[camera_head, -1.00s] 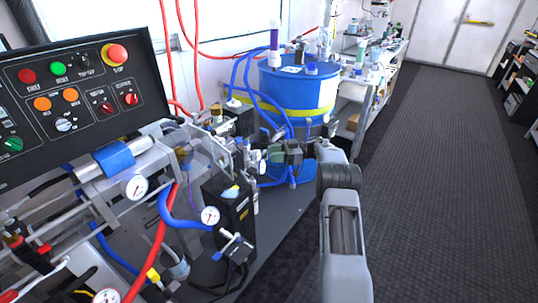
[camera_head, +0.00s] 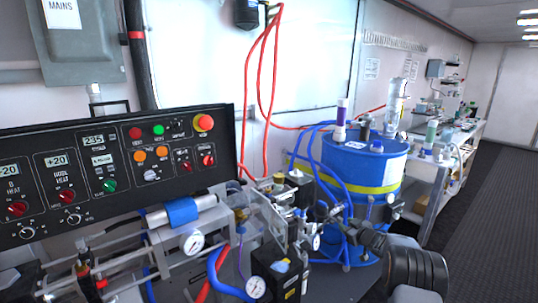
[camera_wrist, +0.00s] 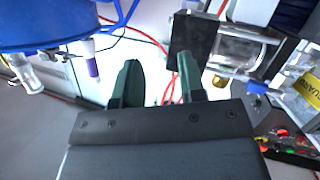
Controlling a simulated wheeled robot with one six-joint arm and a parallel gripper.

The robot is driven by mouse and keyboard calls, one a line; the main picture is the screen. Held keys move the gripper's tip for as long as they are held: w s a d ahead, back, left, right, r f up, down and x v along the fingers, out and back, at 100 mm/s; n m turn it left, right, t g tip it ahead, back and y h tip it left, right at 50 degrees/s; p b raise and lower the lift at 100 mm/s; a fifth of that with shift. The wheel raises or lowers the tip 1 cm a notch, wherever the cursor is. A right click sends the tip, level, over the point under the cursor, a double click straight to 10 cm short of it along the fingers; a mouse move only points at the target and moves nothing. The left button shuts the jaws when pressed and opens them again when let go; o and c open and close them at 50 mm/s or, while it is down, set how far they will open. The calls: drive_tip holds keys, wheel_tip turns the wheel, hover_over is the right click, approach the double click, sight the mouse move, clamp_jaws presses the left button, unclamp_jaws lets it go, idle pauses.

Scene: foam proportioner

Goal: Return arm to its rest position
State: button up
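My gripper (camera_head: 345,229) is in front of the lower part of the blue drum in the head view, right of the proportioner's pump fittings. It is small and partly blends with the hoses there. In the wrist view, my gripper (camera_wrist: 158,72) shows two green fingers standing apart with nothing between them. My arm comes in from the bottom right of the head view. I cannot tell whether the gripper touches the fittings around it.
The control panel (camera_head: 120,165) and a pressure gauge (camera_head: 193,243) are at the left. The blue drum (camera_head: 365,165) with a yellow band stands behind the gripper. Red hoses (camera_head: 262,90) hang on the wall. A bench (camera_head: 440,170) runs along the back. The dark floor (camera_head: 490,215) at right is clear.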

drive_tip(key=s+a+r+m+g+h+p, duration=0.15)
drive_tip(key=s+r+m+g+h, duration=0.25)
drive_tip(key=s, duration=0.6)
drive_tip(key=s+d+r+m+g+h+p, duration=0.1)
drive_tip(key=s+r+m+g+h+p, duration=0.25)
drive_tip(key=s, duration=0.75)
drive_tip(key=s+a+r+g+p, duration=0.1)
drive_tip(key=s+a+r, duration=0.3)
drive_tip(key=s, duration=0.3)
drive_tip(key=s+a+r+g+y+p, duration=0.1)
drive_tip(key=s+a+r, duration=0.3)
drive_tip(key=s+a, duration=0.2)
drive_tip(key=s+a+r+g+y+p, duration=0.1)
drive_tip(key=s+a+r, duration=0.3)
drive_tip(key=s, duration=0.5)
drive_tip(key=shift+s+a+p, duration=0.35)
drive_tip(key=shift+a+p, duration=0.05)
drive_tip(key=shift+a, duration=0.1)
drive_tip(key=shift+d+r, duration=0.1)
drive_tip(key=shift+d, duration=0.05)
